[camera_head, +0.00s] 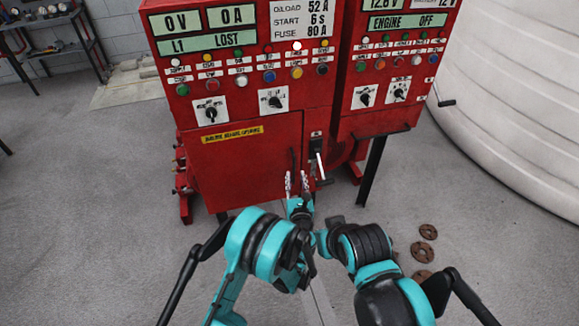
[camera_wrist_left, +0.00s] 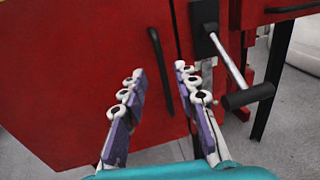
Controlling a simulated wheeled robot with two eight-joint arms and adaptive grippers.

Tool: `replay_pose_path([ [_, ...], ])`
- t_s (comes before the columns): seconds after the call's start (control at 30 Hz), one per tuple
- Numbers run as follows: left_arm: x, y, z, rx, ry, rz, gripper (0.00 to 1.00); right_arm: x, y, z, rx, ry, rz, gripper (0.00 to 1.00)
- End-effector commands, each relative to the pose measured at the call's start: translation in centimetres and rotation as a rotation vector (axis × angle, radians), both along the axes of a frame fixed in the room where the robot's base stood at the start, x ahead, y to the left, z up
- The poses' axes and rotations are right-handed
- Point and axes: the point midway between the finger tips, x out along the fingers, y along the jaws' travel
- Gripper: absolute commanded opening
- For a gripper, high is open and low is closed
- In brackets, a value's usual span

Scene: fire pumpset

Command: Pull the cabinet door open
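The red cabinet door (camera_head: 245,170) has a yellow label and appears closed. Its thin black upright handle (camera_head: 294,160) is near the door's right edge. In the left wrist view the door (camera_wrist_left: 75,80) fills the left side, and the handle (camera_wrist_left: 161,75) shows between my finger tips. My left gripper (camera_head: 296,180) is open in front of the handle's lower part. Its purple and white fingers also show spread apart in the left wrist view (camera_wrist_left: 160,74). I cannot tell whether they touch the handle. My right arm is at lower right; its gripper's fingers cannot be made out.
A lever with a pale rod and black grip (camera_wrist_left: 248,95) sticks out just right of the handle. Control panels with knobs (camera_head: 212,111) are above the door. A black support leg (camera_head: 372,165) stands to the right. Rusty discs (camera_head: 428,232) lie on the floor.

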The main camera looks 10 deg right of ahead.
Motion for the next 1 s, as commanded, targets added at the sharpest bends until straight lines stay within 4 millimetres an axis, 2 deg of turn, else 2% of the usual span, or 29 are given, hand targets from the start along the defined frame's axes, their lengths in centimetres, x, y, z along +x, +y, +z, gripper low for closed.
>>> replay_pose_path([
  [0.5,6.9,-1.1,-0.2,0.003,-0.001,0.0,0.3,0.0,0.0,-2.1,0.0,0.0,0.0,0.0],
  [0.87,7.6,-1.2,0.0,0.002,-0.001,0.0,0.3,0.0,0.0,-2.1,0.0,0.0,0.0,0.0],
  [0.97,7.6,-1.2,0.0,0.002,-0.001,0.0,0.04,0.0,0.0,-2.1,0.0,0.0,0.0,0.0],
  [1.0,7.5,-1.2,0.0,0.002,-0.001,0.0,0.0,0.0,0.0,-2.1,0.0,0.0,0.0,0.0],
])
